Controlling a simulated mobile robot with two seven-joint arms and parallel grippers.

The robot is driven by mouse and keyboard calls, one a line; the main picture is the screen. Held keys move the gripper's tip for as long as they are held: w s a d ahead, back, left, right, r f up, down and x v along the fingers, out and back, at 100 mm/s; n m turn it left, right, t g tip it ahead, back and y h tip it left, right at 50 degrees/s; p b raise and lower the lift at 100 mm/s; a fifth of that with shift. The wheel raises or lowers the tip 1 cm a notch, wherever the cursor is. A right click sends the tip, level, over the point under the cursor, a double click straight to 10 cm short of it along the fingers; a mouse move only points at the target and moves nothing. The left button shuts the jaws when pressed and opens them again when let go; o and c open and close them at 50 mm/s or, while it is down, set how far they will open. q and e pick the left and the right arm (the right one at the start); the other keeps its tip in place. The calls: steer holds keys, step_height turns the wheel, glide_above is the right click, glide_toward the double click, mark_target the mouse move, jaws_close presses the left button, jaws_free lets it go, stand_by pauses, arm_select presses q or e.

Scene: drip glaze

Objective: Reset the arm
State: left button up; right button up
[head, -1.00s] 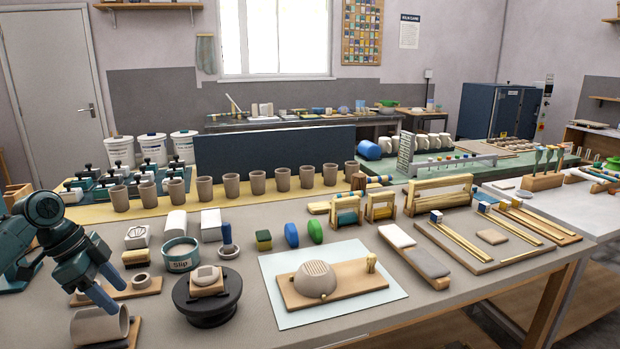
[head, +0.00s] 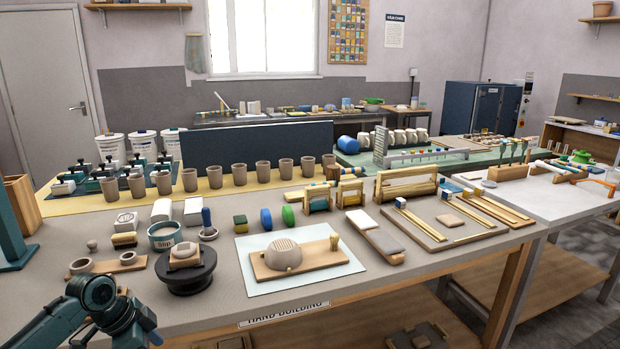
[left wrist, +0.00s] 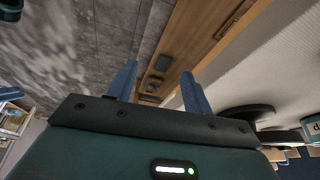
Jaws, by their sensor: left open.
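My left arm reaches in at the lower left of the head view, and its wrist (head: 105,312) is low by the table's front edge. The gripper end is mostly hidden there. In the left wrist view my left gripper (left wrist: 160,82) shows two blue fingers spread apart with nothing between them. They point past the table edge, with floor beyond. My right gripper is in no view.
The black turntable (head: 186,281) with a clay piece stands right of my arm. A pale mat (head: 340,271) carries a board with a ribbed dome. Clay cups (head: 263,172) line the back.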

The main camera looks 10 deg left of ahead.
arm_select(q)
steer(key=s+d+f+n+t, duration=0.1)
steer(key=s+d+f, duration=0.3)
steer(key=d+f, duration=0.5)
steer(key=s+d+f+n+t+p, duration=0.1)
steer(key=s+d+f+n+t, duration=0.3)
steer(key=s+d, duration=0.6)
steer(key=s+d+r+n+t, duration=0.2)
steer(key=s+d+r, duration=0.2)
steer(key=d, duration=0.2)
steer(key=shift+r+n+t+p, duration=0.2)
steer(key=shift+n+t+p, duration=0.1)
steer(key=shift+p, duration=0.1)
